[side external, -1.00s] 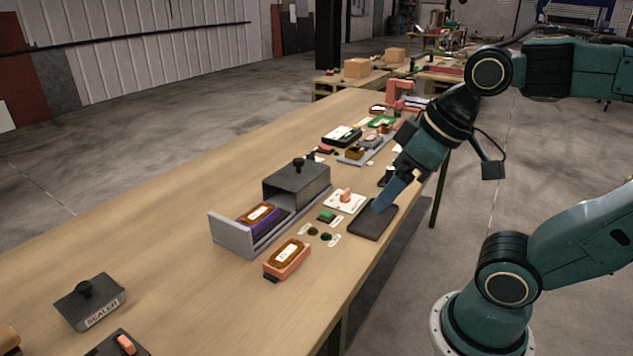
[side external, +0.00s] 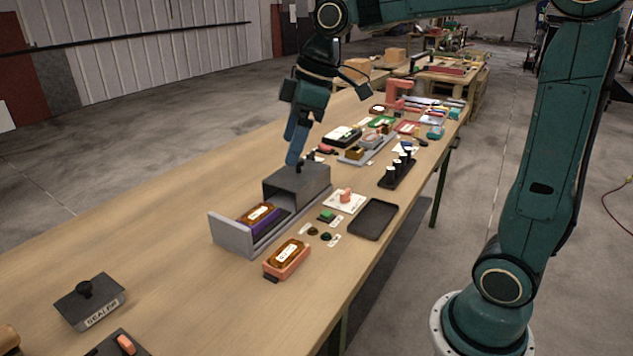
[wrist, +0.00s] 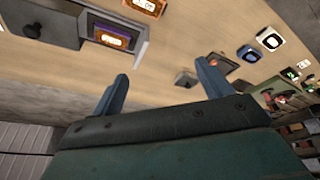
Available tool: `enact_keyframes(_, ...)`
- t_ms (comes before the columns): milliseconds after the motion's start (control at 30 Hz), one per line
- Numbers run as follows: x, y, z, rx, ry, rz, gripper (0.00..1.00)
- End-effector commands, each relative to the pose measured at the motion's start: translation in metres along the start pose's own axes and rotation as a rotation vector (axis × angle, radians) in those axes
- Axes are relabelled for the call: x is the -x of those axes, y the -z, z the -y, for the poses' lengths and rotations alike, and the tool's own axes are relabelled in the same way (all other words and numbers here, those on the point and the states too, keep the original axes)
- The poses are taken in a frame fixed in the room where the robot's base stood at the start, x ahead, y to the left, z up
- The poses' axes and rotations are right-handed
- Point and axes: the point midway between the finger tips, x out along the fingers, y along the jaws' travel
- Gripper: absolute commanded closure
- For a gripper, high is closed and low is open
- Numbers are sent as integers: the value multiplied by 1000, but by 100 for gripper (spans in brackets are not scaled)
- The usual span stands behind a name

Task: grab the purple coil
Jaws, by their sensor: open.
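The purple coil (side external: 262,215), a purple block with a copper-brown top and white label, lies in the open end of a grey conveyor tray (side external: 232,237). It also shows in the wrist view (wrist: 98,39), at the upper left. The grey hood (side external: 312,184) with a black knob covers the tray's far end. My gripper (side external: 292,162) is just behind and above the hood in the side view, apart from the coil.
An orange coil block (side external: 287,260) sits in front of the tray. A white switch plate (side external: 345,201), small buttons and an empty dark tray (side external: 373,219) lie to its right. The table's left side is mostly clear.

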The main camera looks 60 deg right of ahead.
Motion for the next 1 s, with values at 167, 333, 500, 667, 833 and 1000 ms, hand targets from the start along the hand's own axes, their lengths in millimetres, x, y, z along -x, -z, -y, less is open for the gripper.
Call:
enact_keyframes(167,-20,17,-32,113,53,11,22)
enact_keyframes(333,-42,28,-61,225,100,14,22)
enact_keyframes(500,-67,34,-89,335,149,10,22)
enact_keyframes(667,-93,34,-116,440,193,3,22)
enact_keyframes(833,-124,30,-142,551,240,-12,22)
enact_keyframes(1000,-156,20,-166,662,285,-31,22)
